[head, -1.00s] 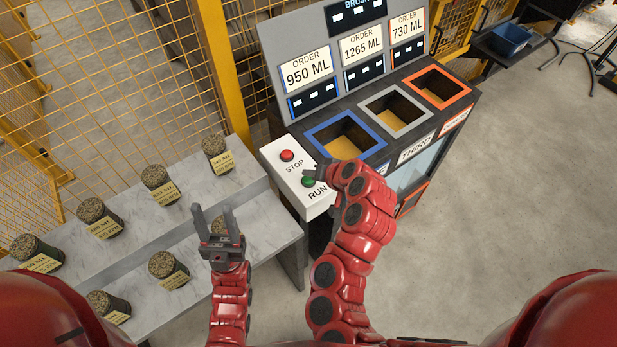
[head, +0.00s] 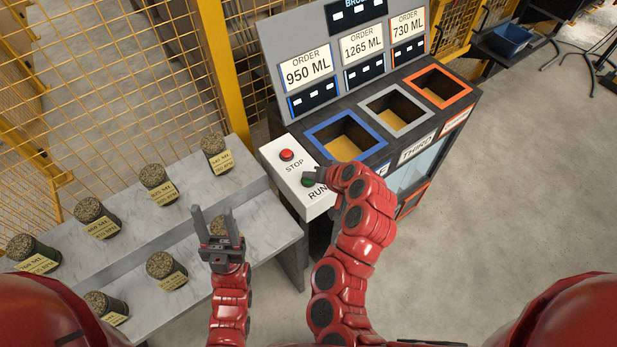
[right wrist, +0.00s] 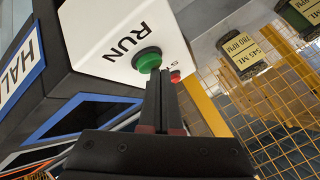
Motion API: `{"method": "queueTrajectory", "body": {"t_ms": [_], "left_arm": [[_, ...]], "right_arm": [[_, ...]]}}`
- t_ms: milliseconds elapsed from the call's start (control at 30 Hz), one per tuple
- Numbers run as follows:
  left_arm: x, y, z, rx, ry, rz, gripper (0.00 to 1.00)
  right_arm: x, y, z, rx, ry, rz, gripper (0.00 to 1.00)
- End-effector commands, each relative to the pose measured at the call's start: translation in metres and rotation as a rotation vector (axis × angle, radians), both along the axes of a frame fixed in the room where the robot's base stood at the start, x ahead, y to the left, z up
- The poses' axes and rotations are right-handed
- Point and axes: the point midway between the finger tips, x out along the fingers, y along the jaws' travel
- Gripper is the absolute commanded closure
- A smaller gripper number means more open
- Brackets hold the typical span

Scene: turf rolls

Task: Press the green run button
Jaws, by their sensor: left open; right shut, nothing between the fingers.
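The green run button (head: 308,180) sits on the white panel (head: 290,168) at the machine's near left corner, below the red stop button (head: 287,155). In the right wrist view the green button (right wrist: 147,58) is just beyond my right gripper (right wrist: 160,76), with the red button (right wrist: 175,76) behind. My right gripper (head: 318,174) is shut and empty, its fingertips at the green button; I cannot tell whether they touch it. My left gripper (head: 217,220) is open, upright and empty in front of the grey shelf.
Several labelled turf rolls (head: 158,183) stand on the stepped grey shelf (head: 130,230) at left. The machine has blue, grey and orange framed openings (head: 344,138) under order displays (head: 308,68). A yellow mesh fence (head: 110,60) stands behind.

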Motion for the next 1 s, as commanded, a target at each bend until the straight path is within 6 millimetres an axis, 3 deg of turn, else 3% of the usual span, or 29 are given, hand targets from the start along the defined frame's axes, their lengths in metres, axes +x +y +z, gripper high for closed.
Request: {"method": "queueTrajectory", "body": {"t_ms": [667,1000], "left_arm": [[0.0,0.0,-0.004,0.0,0.0,0.0,0.5],[0.0,0.0,0.006,0.0,0.0,0.0,0.5]], "right_arm": [[0.0,0.0,-0.005,0.0,0.002,0.001,1.0],[-0.001,0.001,0.011,-0.001,0.002,0.003,1.0]]}}
